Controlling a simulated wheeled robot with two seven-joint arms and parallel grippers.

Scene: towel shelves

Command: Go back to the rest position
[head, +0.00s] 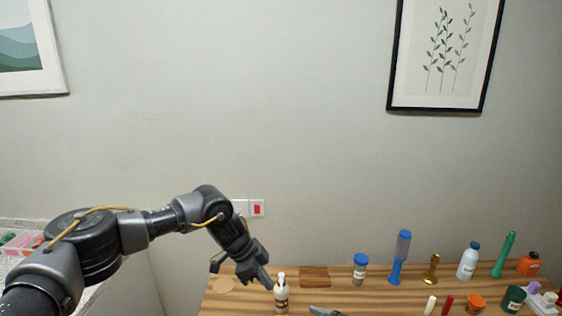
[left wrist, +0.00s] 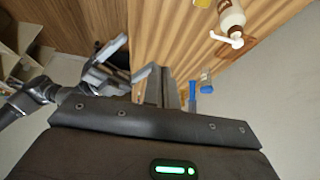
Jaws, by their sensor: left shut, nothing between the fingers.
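My left gripper (head: 266,281) is over the wooden table's left part, pointing down and to the right. It is shut and empty. Its tip is close beside a white pump bottle (head: 281,298); I cannot tell whether they touch. The bottle stands upright and also shows at the top of the left wrist view (left wrist: 231,20). In the left wrist view a dark arm with a grey gripper (left wrist: 112,66), seemingly my right one, shows at the left; its finger opening is unclear. No rest position is marked in view.
The wooden table (head: 240,305) holds a wooden block (head: 315,277), a blue-lidded jar (head: 360,269), a blue bottle (head: 400,257), a brass piece (head: 431,268), a white bottle (head: 468,261) and a green bottle (head: 504,255). Smaller items crowd the right. The wall behind has framed pictures (head: 445,55).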

